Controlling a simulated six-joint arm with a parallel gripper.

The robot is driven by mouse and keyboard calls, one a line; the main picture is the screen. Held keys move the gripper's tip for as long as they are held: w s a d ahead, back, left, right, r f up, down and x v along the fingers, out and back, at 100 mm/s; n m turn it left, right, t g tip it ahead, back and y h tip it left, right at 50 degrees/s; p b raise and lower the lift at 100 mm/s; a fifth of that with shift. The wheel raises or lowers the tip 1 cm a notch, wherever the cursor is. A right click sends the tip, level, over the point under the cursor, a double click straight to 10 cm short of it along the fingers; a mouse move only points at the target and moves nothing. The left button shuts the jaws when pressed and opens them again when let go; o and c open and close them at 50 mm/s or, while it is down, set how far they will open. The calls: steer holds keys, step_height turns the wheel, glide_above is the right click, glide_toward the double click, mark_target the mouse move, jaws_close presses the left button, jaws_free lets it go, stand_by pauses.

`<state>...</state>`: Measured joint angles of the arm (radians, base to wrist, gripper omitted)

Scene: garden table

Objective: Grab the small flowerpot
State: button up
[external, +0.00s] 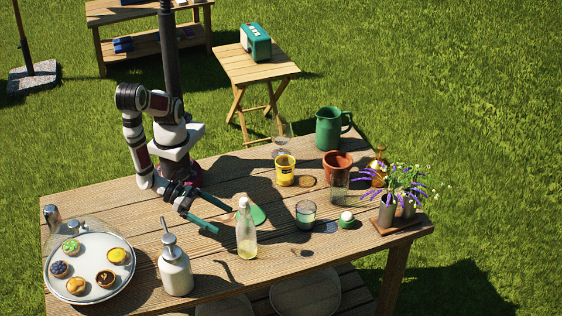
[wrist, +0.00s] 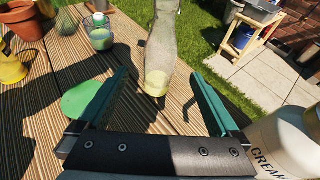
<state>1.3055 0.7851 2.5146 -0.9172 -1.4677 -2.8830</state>
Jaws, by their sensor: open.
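The small terracotta flowerpot (external: 338,166) stands toward the back right of the wooden table, behind a clear glass. In the wrist view, the flowerpot (wrist: 24,22) is at the top left corner, cut off by the edge. My gripper (external: 222,219) is low over the middle of the table, left of the flowerpot and well apart from it. In the wrist view, my gripper (wrist: 160,76) has its green fingers spread wide, with nothing held. A clear bottle (wrist: 158,50) stands just ahead, framed between the fingers.
The bottle (external: 246,238), a green disc (external: 259,215), a candle glass (external: 305,216) and a yellow cup (external: 285,176) stand between my gripper and the flowerpot. A green jug (external: 328,130) is behind it. A white cream dispenser (external: 175,273) is front left.

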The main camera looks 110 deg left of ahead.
steer(key=c, duration=0.8)
